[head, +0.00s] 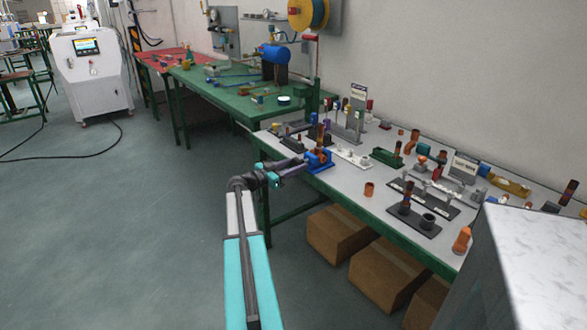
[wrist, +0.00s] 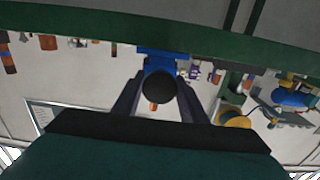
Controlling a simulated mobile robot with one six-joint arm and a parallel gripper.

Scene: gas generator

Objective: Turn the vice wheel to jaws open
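The small blue vice (head: 318,161) stands at the near left edge of the grey-topped workbench, with its screw end towards my arm. In the wrist view the vice (wrist: 160,62) shows as a blue block at the bench edge. A dark round part (wrist: 158,87), seemingly the vice wheel, faces the camera in front of it. My gripper (wrist: 160,92) has its two fingers wide apart, one on each side of this dark part. I cannot tell whether they touch it. In the head view my gripper (head: 300,170) reaches level to the vice. The jaws are too small to read.
A green bench (head: 225,85) stands behind.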

